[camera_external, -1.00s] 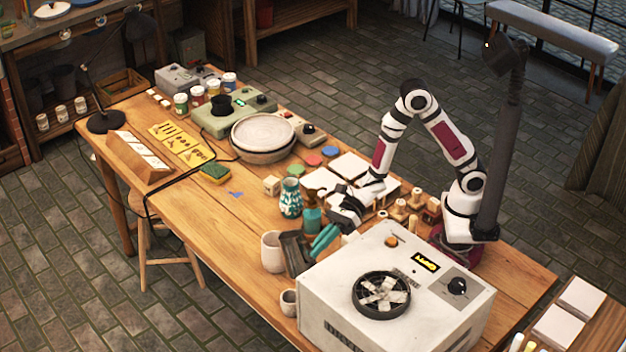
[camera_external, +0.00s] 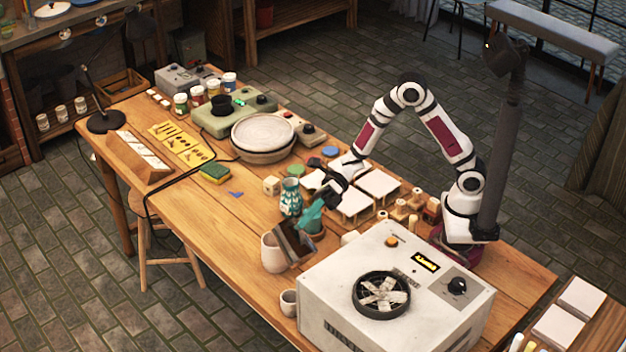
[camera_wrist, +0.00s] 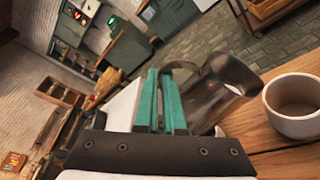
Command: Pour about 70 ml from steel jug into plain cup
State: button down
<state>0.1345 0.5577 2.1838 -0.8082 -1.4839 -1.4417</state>
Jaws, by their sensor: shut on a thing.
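The dark steel jug (camera_external: 289,243) is held tilted by my gripper (camera_external: 309,218), beside and partly above the plain pale cup (camera_external: 271,255) in the external view. In the wrist view, my teal fingers (camera_wrist: 167,85) are shut at the jug's handle side. The jug (camera_wrist: 208,98) leans with its open mouth to the right, towards the cup (camera_wrist: 296,108). The cup stands upright on the table. No stream of liquid is visible, and I cannot tell the level in either vessel.
A white box with a fan (camera_external: 398,290) stands close on the right. A smaller grey cup (camera_external: 288,302) stands in front. A teal patterned vase (camera_external: 291,197) is just behind the jug. White tiles (camera_external: 378,184) lie further back. The table left of the cup is clear.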

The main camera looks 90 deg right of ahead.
aim_at(313, 245)
jog(key=shift+w+d+r+m+y+b, duration=0.3)
jog(key=shift+w+d+r+m, duration=0.2)
jog(key=shift+d+r+m, duration=0.15)
jog(key=shift+w+d+r+m, duration=0.1)
jog(key=shift+w+d+m, duration=0.1)
jog(key=shift+d+m, duration=0.05)
dwell(0.3)
jog(key=shift+w+d+r+m+y+b, duration=0.35)
jog(key=shift+m+b, duration=0.25)
jog(key=shift+b, duration=0.55)
dwell(0.6)
jog(key=shift+d+r+m+b, duration=0.1)
jog(key=shift+r+m+b, duration=0.1)
jog(key=shift+m+b, duration=0.2)
dwell(0.5)
jog(key=s+a+n, duration=0.1)
jog(key=s+a+f+n, duration=0.1)
jog(key=s+a+h, duration=0.1)
jog(key=shift+s+a+f+n, duration=0.1)
jog(key=shift+f+n, duration=0.3)
jog(key=shift+s+a+f+n+h+p, duration=0.2)
jog(key=shift+s+a+f+n+h, duration=0.1)
jog(key=shift+f+n, duration=0.3)
jog(key=shift+s+a+f+n+h+p, duration=0.2)
jog(key=shift+a+f+n, duration=0.1)
jog(key=shift+f+n, duration=0.25)
dwell(0.5)
